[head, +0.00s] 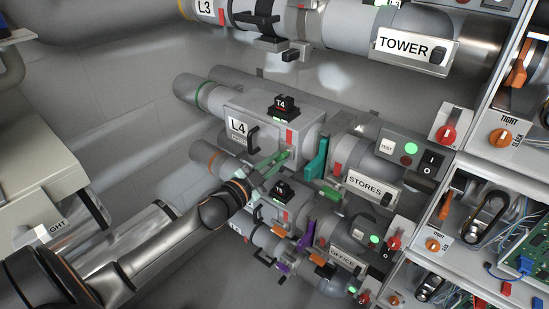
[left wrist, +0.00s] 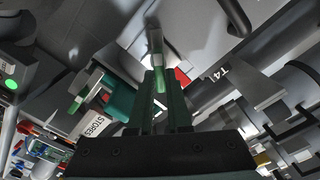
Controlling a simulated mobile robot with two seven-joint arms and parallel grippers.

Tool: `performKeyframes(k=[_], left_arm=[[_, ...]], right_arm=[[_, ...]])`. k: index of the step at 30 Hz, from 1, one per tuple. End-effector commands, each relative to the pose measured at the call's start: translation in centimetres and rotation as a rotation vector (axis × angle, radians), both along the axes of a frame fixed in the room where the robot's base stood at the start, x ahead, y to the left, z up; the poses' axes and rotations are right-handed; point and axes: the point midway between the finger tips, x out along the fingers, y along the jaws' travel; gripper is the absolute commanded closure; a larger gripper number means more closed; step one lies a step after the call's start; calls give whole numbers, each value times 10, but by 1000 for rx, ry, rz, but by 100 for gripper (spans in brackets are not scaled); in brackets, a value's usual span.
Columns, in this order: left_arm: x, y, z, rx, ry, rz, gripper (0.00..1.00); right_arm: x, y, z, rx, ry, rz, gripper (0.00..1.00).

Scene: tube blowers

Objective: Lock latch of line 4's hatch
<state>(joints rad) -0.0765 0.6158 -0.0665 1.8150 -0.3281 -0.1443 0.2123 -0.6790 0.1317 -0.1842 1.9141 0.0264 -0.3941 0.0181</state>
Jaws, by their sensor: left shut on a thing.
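Line 4's grey hatch housing (head: 262,122) carries an L4 label, a T4 block (head: 283,105) on top, a black handle (head: 253,139) and a red mark (head: 289,137). Its green latch (head: 279,160) is at the lower front edge, partly covered by my gripper. My left gripper (head: 268,172) reaches in from the lower left and is shut on the latch. In the left wrist view the green latch (left wrist: 160,81) stands between my fingers, with the red mark (left wrist: 181,77) close by. Whether the latch is fully seated cannot be told. My right gripper is not in view.
A teal lever (head: 317,160) stands right of the latch, above the STORES sign (head: 365,187). Line 3's pipe runs above. Another hatch with purple parts (head: 306,236) lies below. Switch panels (head: 412,150) and open electronics cabinets (head: 490,215) are at the right.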

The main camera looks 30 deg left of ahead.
Motion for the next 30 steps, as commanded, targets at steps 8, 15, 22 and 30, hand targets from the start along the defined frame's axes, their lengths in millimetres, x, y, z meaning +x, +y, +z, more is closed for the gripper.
performKeyframes(k=[8,15,22,30], left_arm=[[0,-1,0,264,-20,-1,100],[0,-2,-2,487,-38,-1,100],[0,-2,-3,669,-53,-2,100],[0,-2,-4,806,-65,-1,100]], right_arm=[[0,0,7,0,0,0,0],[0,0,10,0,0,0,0],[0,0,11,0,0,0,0],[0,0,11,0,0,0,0]])
